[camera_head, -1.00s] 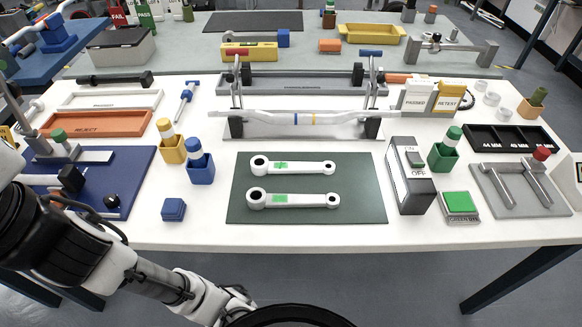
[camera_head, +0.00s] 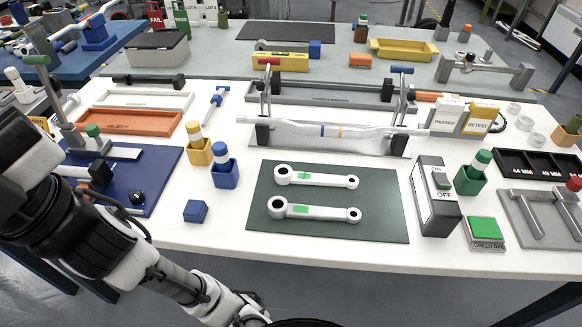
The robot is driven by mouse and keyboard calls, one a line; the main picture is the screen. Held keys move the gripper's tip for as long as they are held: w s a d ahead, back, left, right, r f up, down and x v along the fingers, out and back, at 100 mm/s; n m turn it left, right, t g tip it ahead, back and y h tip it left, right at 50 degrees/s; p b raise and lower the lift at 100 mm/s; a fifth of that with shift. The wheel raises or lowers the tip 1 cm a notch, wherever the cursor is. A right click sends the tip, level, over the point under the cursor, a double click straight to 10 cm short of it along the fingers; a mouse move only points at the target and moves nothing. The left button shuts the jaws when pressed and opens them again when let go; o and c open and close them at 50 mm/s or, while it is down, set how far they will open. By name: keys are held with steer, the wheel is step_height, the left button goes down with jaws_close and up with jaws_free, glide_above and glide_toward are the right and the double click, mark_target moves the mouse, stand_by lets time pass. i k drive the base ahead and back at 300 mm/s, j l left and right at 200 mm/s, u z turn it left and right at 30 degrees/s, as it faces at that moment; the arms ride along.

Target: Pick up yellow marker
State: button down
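The yellow marker (camera_head: 195,132) stands upright in a small yellow holder (camera_head: 199,153) on the left half of the white table. A similar marker with blue (camera_head: 220,153) stands in a blue holder (camera_head: 225,177) just right and nearer. A green one (camera_head: 482,160) stands in a green holder (camera_head: 470,181) at the right. My arm crosses the lower left, below and left of the yellow holder. My gripper does not show.
A green mat (camera_head: 385,225) with two metal links (camera_head: 325,181) lies mid-table. A blue block (camera_head: 195,211) sits near the front edge. An orange reject tray (camera_head: 160,122) and a blue board (camera_head: 160,190) lie left of the markers. A grey switch box (camera_head: 437,200) stands right.

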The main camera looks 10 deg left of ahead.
mark_target(194, 132)
steer(key=i+l+u, duration=0.2)
steer(key=i+u, duration=0.15)
steer(key=i+l+u, duration=0.3)
steer(key=i, duration=0.25)
